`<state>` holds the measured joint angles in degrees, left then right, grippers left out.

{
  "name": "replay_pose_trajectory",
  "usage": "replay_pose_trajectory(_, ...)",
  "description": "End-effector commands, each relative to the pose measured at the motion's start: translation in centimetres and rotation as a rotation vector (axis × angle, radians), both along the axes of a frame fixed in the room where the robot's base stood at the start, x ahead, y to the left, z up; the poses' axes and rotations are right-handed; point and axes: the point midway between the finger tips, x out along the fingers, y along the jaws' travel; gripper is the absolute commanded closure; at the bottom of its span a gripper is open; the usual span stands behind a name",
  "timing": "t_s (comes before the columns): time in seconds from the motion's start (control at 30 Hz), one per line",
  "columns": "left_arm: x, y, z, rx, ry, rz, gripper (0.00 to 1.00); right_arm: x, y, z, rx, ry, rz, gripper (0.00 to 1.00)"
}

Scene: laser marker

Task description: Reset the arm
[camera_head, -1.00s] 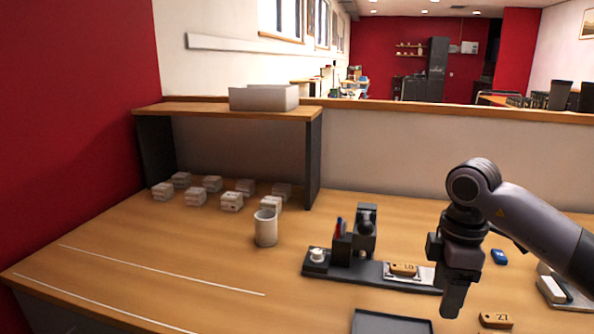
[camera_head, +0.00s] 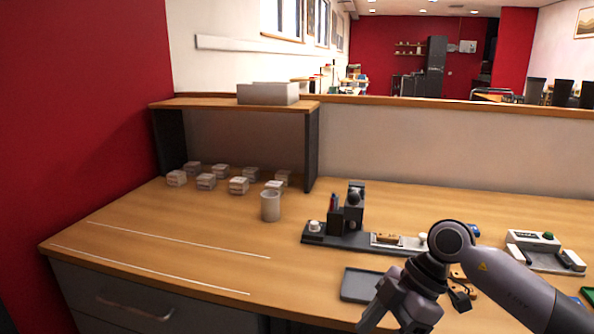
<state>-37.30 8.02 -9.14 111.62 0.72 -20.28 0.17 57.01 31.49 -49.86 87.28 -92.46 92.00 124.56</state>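My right arm comes in from the right, and its gripper (camera_head: 388,308) hangs low over the front of the wooden table (camera_head: 190,225). The gripper is tilted down to the left, with its tips near the bottom edge of the view. I see nothing held in it, but the finger gap is not clear. It overlaps the right end of a dark grey tray (camera_head: 357,284). My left gripper is out of view.
A black laser marker station (camera_head: 335,235) holds a brown tag (camera_head: 388,238). A white cup (camera_head: 270,206) and several small white boxes (camera_head: 238,186) stand left, near a shelf (camera_head: 230,105). The table's left front is clear.

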Motion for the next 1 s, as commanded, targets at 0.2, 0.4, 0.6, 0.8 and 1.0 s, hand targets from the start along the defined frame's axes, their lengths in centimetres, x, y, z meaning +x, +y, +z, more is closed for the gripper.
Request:
replay_pose_trajectory(0.2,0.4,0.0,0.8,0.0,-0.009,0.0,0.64,-4.6,8.7,0.4,0.586,-0.057,0.145,0.4)
replay_pose_trajectory(0.4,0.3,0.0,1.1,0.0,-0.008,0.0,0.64,-5.7,11.9,3.2,1.056,-0.198,0.005,0.4)
replay_pose_trajectory(0.6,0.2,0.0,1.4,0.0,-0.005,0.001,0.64,-4.1,10.1,4.0,1.317,-0.375,-0.367,0.4)
replay_pose_trajectory(0.8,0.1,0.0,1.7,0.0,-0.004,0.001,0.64,-2.6,5.0,-0.1,1.286,-0.506,-0.847,0.4)
replay_pose_trajectory(1.0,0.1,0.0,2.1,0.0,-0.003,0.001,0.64,-4.7,-1.1,-8.5,0.985,-0.519,-1.277,0.4)
